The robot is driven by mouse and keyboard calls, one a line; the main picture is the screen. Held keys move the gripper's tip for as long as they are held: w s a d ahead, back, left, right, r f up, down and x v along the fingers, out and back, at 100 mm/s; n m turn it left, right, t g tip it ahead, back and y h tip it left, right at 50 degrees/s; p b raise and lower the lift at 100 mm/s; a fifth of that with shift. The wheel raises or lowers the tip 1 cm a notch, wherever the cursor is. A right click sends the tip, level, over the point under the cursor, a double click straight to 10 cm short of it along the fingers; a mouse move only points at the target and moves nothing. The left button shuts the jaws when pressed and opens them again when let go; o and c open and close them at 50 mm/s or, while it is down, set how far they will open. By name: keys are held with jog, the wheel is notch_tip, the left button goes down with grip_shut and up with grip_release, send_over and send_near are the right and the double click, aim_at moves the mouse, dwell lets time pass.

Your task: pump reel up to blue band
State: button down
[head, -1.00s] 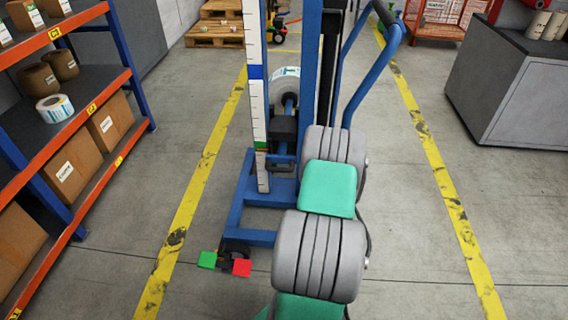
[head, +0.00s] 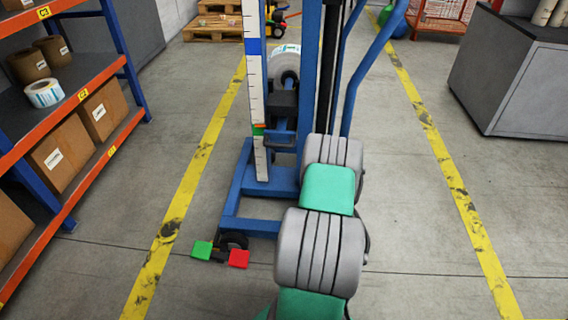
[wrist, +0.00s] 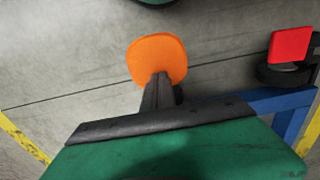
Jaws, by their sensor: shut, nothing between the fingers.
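The blue-framed lift stands in the middle of the head view. Its reel (head: 286,62), white with a printed label, sits on the carriage (head: 283,103). A white scale (head: 256,90) carries a blue band (head: 253,46) and, well below it, a green marker (head: 258,129). A green pedal (head: 202,249) and a red pedal (head: 238,258) are at the base; the red one also shows in the wrist view (wrist: 290,45). My gripper (wrist: 160,76) is shut and empty in the wrist view, its tip overlapping an orange pad (wrist: 157,55). Contact is unclear. My arm hides it in the head view.
A shelf (head: 75,105) with cartons stands at the left. A grey cabinet (head: 520,85) is at the right. Yellow floor lines run on both sides of the lift, with clear floor around. Pallets (head: 215,25) lie at the back.

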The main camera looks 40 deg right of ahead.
jog(key=f, duration=0.1)
jog(key=f+b, duration=0.2)
jog(key=shift+w+d+f, duration=0.3)
jog(key=shift+d+f, duration=0.05)
jog(key=shift+f, duration=0.05)
notch_tip(320, 180, up, 17)
jog(key=p, duration=1.4)
notch_tip(320, 180, down, 16)
jog(key=b, duration=1.3)
jog(key=shift+f, duration=0.25)
jog(key=shift+w+r, duration=0.1)
jog(key=shift+r, duration=0.3)
notch_tip(320, 180, up, 16)
jog(key=p, duration=1.3)
notch_tip(320, 180, down, 18)
jog(key=b, duration=1.3)
jog(key=shift+r+b, duration=0.25)
jog(key=shift+b, duration=0.1)
notch_tip(320, 180, up, 16)
jog(key=p, duration=1.3)
jog(key=shift+s+a+r, duration=0.15)
jog(key=shift+s+r, duration=0.05)
jog(key=shift+r, duration=0.05)
